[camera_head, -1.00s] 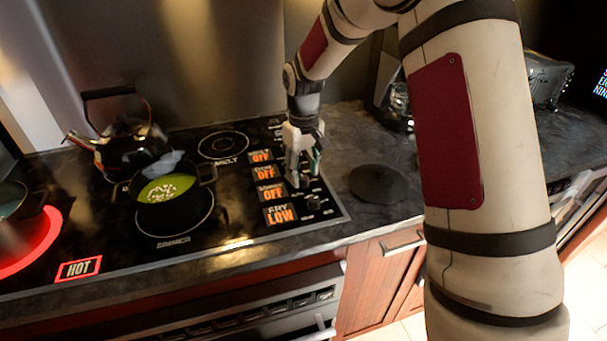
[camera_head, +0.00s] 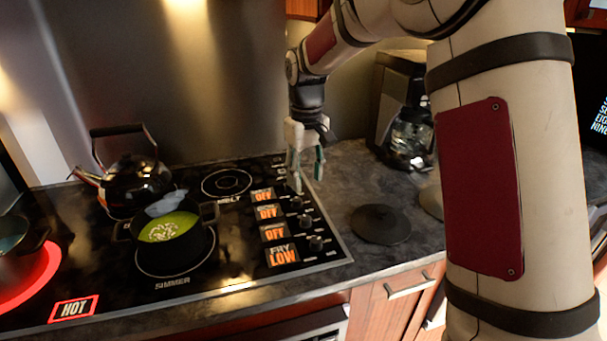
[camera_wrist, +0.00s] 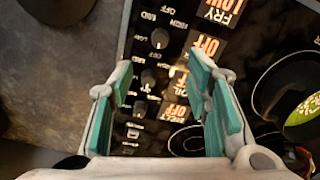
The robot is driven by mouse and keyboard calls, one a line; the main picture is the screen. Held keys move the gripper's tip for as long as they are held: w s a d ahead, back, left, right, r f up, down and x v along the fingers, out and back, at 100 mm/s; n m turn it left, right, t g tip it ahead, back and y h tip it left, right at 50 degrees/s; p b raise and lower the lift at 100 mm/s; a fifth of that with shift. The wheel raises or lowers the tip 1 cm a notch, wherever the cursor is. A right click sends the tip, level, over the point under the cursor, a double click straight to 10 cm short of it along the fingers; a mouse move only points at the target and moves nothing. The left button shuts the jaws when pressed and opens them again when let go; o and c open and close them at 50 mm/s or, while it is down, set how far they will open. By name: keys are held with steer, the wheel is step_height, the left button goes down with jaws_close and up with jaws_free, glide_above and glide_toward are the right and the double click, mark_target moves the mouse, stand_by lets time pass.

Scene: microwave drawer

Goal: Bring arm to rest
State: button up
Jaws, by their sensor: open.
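My gripper (camera_head: 306,181) hangs pointing down above the knob side of the black cooktop (camera_head: 120,290). In the wrist view my gripper (camera_wrist: 165,85) is open, with its teal-padded fingers apart and nothing between them. Below it the wrist view shows the row of control knobs (camera_wrist: 159,39) and the orange OFF and LOW displays (camera_wrist: 205,45). In the head view the fingers appear above the knobs (camera_head: 316,243), apart from the nearest ones. My arm comes down from the upper right.
A pot of green soup (camera_head: 168,230) stands on the simmer burner, with a kettle (camera_head: 135,180) behind it. A red glowing burner (camera_head: 40,280) marked HOT is at left. A dark round disc (camera_head: 380,223) lies on the counter. A coffee maker (camera_head: 395,110) stands behind.

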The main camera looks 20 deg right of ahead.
steer(key=s+r+t, duration=0.1)
steer(key=s+r, duration=0.6)
steer(key=s+r+m+t, duration=0.1)
steer(key=s+m+t, duration=0.2)
steer(key=s, duration=2.2)
steer(key=shift+d+r+t, duration=0.15)
steer(key=shift+r+t, duration=0.15)
steer(key=shift+r, duration=0.05)
